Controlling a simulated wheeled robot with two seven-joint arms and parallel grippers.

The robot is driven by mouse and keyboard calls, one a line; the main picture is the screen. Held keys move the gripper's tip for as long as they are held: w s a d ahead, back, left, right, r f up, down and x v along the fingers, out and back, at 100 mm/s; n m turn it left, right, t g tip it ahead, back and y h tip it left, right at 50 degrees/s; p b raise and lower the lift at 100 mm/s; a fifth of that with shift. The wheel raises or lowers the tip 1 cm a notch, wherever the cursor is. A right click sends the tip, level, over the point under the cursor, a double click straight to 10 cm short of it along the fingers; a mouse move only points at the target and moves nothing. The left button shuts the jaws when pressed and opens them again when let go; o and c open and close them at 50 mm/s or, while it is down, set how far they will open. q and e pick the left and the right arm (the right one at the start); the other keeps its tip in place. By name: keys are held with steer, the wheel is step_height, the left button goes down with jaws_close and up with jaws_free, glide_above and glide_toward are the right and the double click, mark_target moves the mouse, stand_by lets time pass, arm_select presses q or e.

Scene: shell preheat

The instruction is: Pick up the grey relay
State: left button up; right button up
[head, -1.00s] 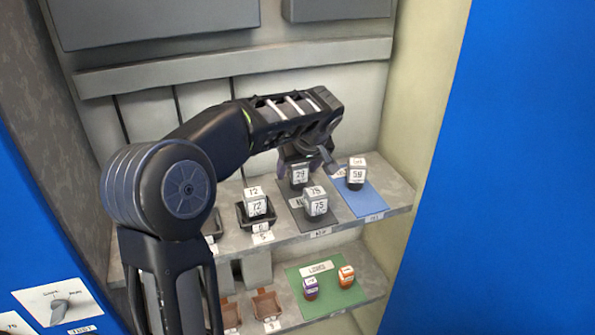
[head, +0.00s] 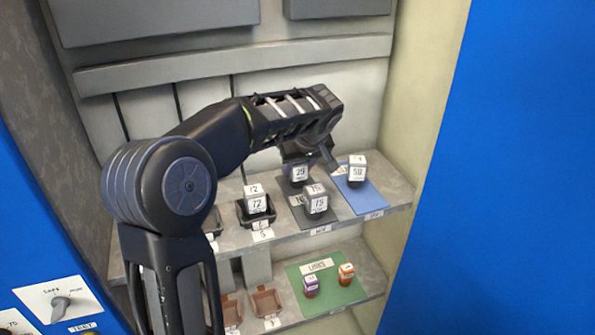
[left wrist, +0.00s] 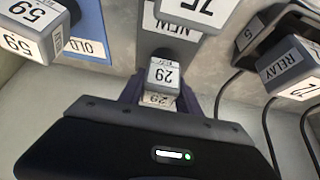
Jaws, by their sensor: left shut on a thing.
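A grey relay marked 29 (head: 299,174) stands at the back of the dark NEW mat (head: 297,212) on the upper shelf. My left gripper (left wrist: 163,97) is shut on it, with a finger on either side in the left wrist view. I cannot tell whether it is clear of the mat. A second grey relay marked 75 (head: 315,201) stands in front of it on the same mat. A grey relay marked 59 (head: 357,172) stands on the blue OLD mat (head: 372,202). A relay marked 72 (head: 256,204) sits in a black socket. My right gripper is out of view.
The lower shelf has a green mat (head: 333,290) with a purple fuse-like piece (head: 310,285), an orange one (head: 346,275) and brown sockets (head: 266,302). A panel with a switch (head: 60,303) is at lower left. A blue wall bounds the right.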

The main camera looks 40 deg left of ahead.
arm_select(q)
jaws_close()
steer(key=shift+r, duration=0.1)
step_height(320, 180, up, 10)
steer(key=shift+f, duration=0.1)
stand_by(0.6)
stand_by(0.4)
